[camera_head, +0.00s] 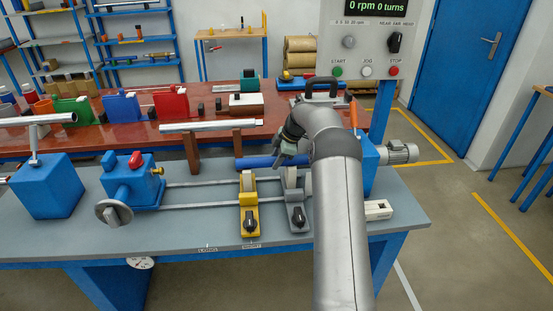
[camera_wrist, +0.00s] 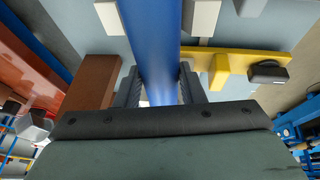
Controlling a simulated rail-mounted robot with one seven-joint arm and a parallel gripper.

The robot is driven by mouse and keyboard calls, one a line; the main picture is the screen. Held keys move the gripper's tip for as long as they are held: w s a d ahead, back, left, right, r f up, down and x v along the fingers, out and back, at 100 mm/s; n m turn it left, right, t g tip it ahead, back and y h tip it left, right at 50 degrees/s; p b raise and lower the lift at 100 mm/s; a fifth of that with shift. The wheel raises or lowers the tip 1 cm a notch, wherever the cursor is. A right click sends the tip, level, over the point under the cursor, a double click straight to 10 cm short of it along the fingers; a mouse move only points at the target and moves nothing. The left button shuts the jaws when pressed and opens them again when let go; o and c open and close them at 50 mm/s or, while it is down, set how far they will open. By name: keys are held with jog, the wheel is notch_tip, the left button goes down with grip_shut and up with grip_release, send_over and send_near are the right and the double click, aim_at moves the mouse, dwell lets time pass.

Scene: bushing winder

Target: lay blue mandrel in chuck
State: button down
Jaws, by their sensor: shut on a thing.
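The blue mandrel (camera_head: 256,162) lies roughly level above the winder bench, its left end in clear view and its right part hidden by my arm. My gripper (camera_head: 290,153) is shut on it; in the wrist view the two dark fingers (camera_wrist: 160,88) flank the blue mandrel (camera_wrist: 153,35). The chuck is not visible; the blue housing (camera_head: 369,162) at the right end is mostly behind my arm. A yellow roller support (camera_head: 249,210) and a grey roller support (camera_head: 297,212) stand below the mandrel. Whether the mandrel touches their rollers is unclear.
A blue tailstock (camera_head: 133,185) with a handwheel (camera_head: 114,212) stands left on two rails. A silver bar (camera_head: 210,125) rests on brown posts (camera_head: 192,153) behind the mandrel. A white box (camera_head: 378,209) lies at the bench's right. The control panel (camera_head: 367,40) stands behind.

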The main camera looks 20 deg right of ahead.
jog(key=shift+f+b, duration=0.3)
jog(key=shift+b, duration=0.05)
dwell(0.5)
jog(key=c, duration=0.9)
grip_release()
jog(key=shift+o, duration=0.2)
jog(key=b+v, duration=0.1)
jog(key=v, duration=1.1)
jog(key=shift+b, duration=0.3)
jog(key=shift+a, duration=0.15)
